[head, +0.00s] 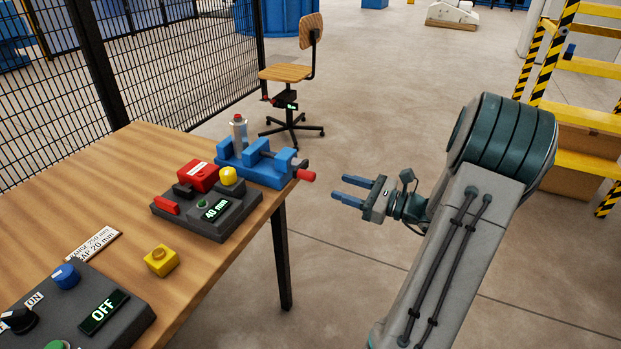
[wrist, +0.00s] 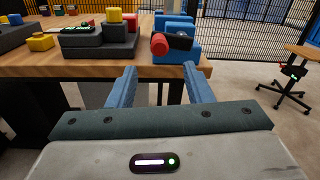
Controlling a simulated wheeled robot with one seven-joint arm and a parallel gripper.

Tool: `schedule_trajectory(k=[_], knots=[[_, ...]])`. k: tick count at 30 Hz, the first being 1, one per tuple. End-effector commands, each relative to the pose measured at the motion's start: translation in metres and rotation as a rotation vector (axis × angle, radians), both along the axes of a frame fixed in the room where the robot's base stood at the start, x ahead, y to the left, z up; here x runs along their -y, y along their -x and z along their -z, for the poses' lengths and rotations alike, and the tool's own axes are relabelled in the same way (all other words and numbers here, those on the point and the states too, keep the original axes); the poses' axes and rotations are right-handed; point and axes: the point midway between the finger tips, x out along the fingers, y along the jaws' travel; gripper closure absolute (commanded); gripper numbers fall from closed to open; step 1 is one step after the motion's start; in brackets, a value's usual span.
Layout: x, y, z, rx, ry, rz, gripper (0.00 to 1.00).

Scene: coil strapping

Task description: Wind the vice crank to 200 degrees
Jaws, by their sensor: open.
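The blue vice (head: 262,163) stands at the right edge of the wooden table, with a clear bottle-like piece with a red cap (head: 239,128) at its far side. The vice also shows in the wrist view (wrist: 176,24). Its crank has a red knob (head: 306,176) that juts out past the table edge; in the wrist view the red knob (wrist: 160,44) is at the left end of a dark crank arm (wrist: 179,41). My gripper (head: 340,188) is open and empty, to the right of the knob and apart from it. Its two blue fingers (wrist: 160,82) point at the table edge below the vice.
A dark control box reading 40 mm (head: 213,212) sits beside the vice on the table (head: 130,160). A yellow block (head: 161,260) and another box reading OFF (head: 103,312) are nearer. A chair (head: 290,74) stands behind on the floor. The floor right of the table is clear around my gripper.

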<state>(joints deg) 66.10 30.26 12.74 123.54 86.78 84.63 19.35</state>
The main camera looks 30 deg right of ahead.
Motion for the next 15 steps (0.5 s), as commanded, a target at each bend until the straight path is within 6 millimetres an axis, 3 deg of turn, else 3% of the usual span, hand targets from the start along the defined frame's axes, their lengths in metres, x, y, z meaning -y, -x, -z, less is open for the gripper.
schedule_trajectory(k=[9, 15], knots=[[-0.040, -0.055, 0.001, 0.001, 0.002, -0.004, 0.54], [-0.054, -0.076, 0.001, -0.001, 0.002, -0.001, 0.54]])
